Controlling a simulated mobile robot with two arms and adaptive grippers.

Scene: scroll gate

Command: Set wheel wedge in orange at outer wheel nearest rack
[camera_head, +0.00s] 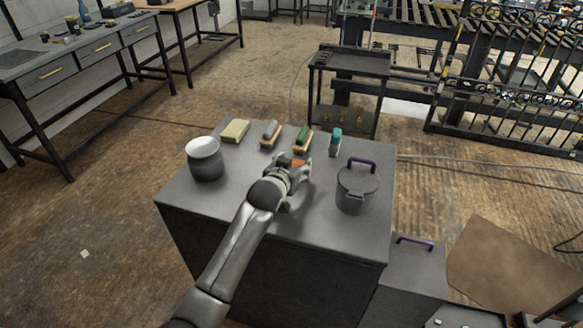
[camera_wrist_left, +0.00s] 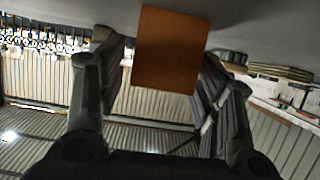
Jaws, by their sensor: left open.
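The orange wedge (camera_head: 300,163) lies on the grey table top (camera_head: 240,205), partly hidden by my left gripper in the head view. In the left wrist view it is a plain orange block (camera_wrist_left: 170,50) against the grey surface, between the two fingers. My left gripper (camera_head: 293,178) is open around or just in front of it; I cannot tell whether a finger touches it. The scroll gate (camera_head: 505,110), dark with curled ironwork, stands at the far right beside a roller rack (camera_head: 435,20). I cannot make out its wheels. My right gripper is not in view.
A grey pot (camera_head: 357,194) with a purple handle stands right of my gripper, and a pale-rimmed bucket (camera_head: 205,163) left. A black cart (camera_head: 348,62) stands behind.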

